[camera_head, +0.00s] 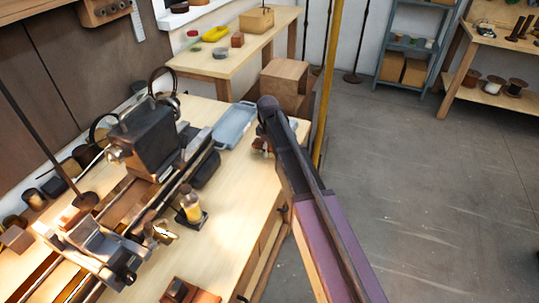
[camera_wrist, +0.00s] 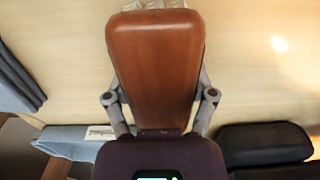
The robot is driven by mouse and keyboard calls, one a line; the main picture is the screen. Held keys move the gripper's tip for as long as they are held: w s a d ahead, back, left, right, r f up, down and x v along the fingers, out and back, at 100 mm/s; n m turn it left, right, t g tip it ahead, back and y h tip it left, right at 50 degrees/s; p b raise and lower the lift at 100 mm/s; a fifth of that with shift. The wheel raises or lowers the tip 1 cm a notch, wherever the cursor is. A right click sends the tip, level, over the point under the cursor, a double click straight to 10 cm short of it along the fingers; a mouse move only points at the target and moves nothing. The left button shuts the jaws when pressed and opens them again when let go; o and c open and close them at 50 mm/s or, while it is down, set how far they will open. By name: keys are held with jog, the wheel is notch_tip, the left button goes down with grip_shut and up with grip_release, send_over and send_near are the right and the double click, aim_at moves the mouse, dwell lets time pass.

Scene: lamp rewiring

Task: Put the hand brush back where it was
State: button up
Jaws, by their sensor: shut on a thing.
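The hand brush (camera_wrist: 155,65) fills the middle of the wrist view, with a smooth reddish-brown wooden back and pale bristles just showing at its far end. My gripper (camera_wrist: 160,97) has its two grey fingers on either side of the brush and is shut on it. In the head view my gripper (camera_head: 262,146) is at the far right end of the workbench, small and partly hidden by my arm; the brush cannot be made out clearly there. The pale workbench top (camera_wrist: 250,85) lies beneath the brush; I cannot tell whether they touch.
A blue-grey tray (camera_head: 235,126) lies on the bench left of my gripper. A dark lathe-like machine (camera_head: 150,140) and a small yellowish bottle (camera_head: 190,206) stand further left. A wooden crate (camera_head: 285,82) stands behind the bench end. The floor to the right (camera_head: 440,190) is clear.

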jog(key=shift+f+b, duration=0.3)
jog(key=shift+f, duration=0.3)
jog(key=shift+f, duration=0.15)
jog(key=o, duration=1)
jog(key=shift+r, duration=0.2)
notch_tip(320, 180, up, 12)
jog(key=p, duration=1.2)
